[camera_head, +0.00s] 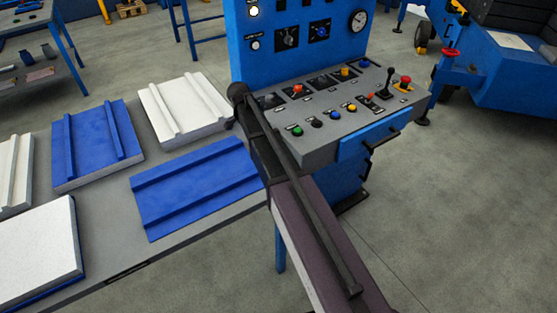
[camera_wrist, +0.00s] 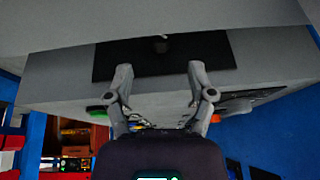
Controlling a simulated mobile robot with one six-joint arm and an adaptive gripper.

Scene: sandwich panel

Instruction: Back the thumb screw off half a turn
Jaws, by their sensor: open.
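I cannot tell how far the knob is from the fingertips. In the head view my arm reaches to the left end of the grey control console (camera_head: 330,143). The thumb screw cannot be made out there.
The console top carries several buttons, including a green button (camera_head: 297,131) and a red mushroom button (camera_head: 405,80), plus a black lever (camera_head: 388,82). A blue upright panel (camera_head: 270,60) stands behind. At left, a grey table (camera_head: 105,235) holds blue and white panels.

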